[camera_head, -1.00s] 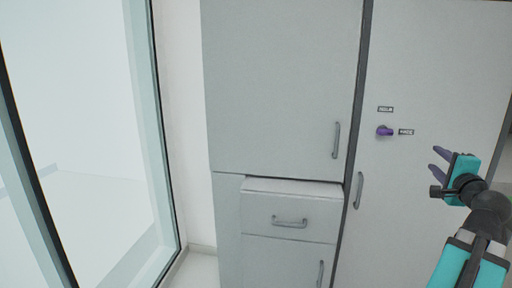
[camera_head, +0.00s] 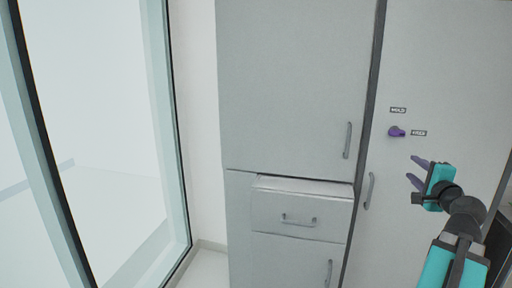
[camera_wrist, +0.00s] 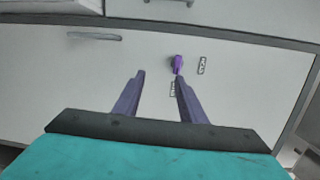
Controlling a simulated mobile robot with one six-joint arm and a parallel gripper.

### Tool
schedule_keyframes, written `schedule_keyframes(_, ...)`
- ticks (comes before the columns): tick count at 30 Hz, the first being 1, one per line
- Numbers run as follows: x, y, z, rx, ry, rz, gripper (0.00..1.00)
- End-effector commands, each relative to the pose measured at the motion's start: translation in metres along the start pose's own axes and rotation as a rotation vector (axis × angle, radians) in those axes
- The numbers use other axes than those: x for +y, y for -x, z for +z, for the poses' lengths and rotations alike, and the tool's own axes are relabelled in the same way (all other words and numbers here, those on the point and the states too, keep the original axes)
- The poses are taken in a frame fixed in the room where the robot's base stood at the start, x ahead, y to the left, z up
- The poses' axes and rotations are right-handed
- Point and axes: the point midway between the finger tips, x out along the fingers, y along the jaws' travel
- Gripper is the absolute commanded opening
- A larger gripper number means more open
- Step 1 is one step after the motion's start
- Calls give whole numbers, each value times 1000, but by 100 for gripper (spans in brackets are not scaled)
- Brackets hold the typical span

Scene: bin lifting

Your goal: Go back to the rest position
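My gripper (camera_head: 416,171) is at the right of the head view, in front of the grey cabinet door. Its two purple fingers are apart with nothing between them. In the wrist view my gripper (camera_wrist: 158,88) also shows open and empty, pointing at the door. A purple knob (camera_head: 397,132) sits on that door above and left of the fingers in the head view. The knob also shows in the wrist view (camera_wrist: 177,64), beyond the right fingertip. I cannot tell from the wrist view how far the fingertip is from it.
Two small labels (camera_head: 398,110) (camera_head: 419,133) are beside the knob. A grey cabinet (camera_head: 290,90) with handles stands in the middle. Its drawer (camera_head: 300,211) sticks out slightly. A glass panel (camera_head: 105,110) is at the left, with clear floor (camera_head: 208,264) at its foot.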

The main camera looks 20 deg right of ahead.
Motion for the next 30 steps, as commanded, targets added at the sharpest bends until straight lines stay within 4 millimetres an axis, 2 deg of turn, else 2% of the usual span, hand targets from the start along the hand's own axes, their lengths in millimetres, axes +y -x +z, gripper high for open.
schedule_keyframes(6, 62, -45, 68, -115, -42, 78, 38)
schedule_keyframes(11, 114, -69, 120, -192, -60, 148, 38)
schedule_keyframes(15, 164, -84, 167, -258, -62, 220, 38)
schedule_keyframes(23, 258, -93, 256, -381, -40, 365, 38)
schedule_keyframes(30, 349, -79, 335, -501, 19, 508, 38)
